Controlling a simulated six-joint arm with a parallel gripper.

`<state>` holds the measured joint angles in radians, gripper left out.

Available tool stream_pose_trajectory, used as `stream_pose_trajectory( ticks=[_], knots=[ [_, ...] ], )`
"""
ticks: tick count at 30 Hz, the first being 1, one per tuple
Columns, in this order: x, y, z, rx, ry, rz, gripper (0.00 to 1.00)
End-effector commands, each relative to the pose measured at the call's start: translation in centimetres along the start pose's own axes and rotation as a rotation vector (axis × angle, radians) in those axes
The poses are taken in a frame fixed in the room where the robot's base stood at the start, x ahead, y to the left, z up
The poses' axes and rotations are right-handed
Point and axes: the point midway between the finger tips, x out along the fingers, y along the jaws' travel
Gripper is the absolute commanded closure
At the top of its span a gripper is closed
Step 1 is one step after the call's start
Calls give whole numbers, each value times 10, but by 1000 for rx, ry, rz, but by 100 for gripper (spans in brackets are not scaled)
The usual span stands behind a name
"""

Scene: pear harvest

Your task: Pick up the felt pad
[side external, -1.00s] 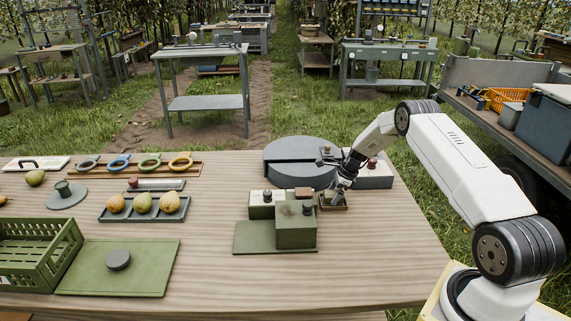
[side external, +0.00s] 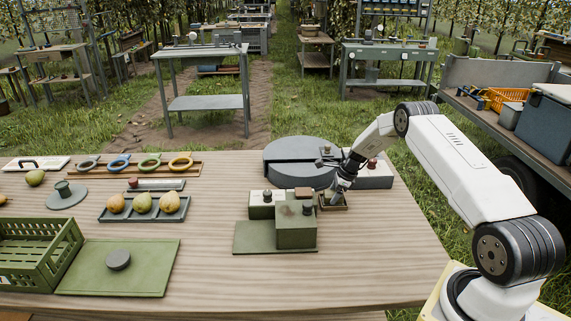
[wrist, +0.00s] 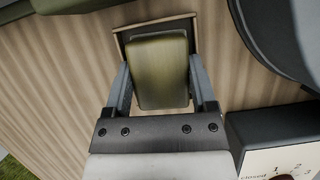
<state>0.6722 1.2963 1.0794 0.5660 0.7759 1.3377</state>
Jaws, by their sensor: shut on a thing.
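The felt pad, an olive-tan rounded block (wrist: 160,70), fills the space between my two fingers in the wrist view. My gripper (wrist: 160,75) is shut on its left and right sides. The pad is over or inside a small shallow brown tray (wrist: 118,42) on the wooden table; I cannot tell whether it touches the tray's floor. In the side view my gripper (side external: 333,196) points down at this small tray (side external: 342,207), right of the green box, and the pad is mostly hidden there.
A green box (side external: 296,228) on a green base stands close to the left of my gripper. A round grey drum (side external: 300,151) is behind, and a grey box (side external: 374,180) is close on the right. A tray of pears (side external: 112,218) lies farther left. The front table middle is clear.

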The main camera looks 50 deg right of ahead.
Motion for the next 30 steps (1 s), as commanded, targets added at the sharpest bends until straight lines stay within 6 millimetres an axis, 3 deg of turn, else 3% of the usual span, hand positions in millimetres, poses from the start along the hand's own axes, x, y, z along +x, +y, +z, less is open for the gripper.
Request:
stream_pose_trajectory(
  ticks=[11,19,30],
  knots=[
    [-7,0,3,-1,0,-1,87],
    [-31,0,13,-1,-2,0,87],
    [-67,28,16,-1,-2,0,87]
  ],
)
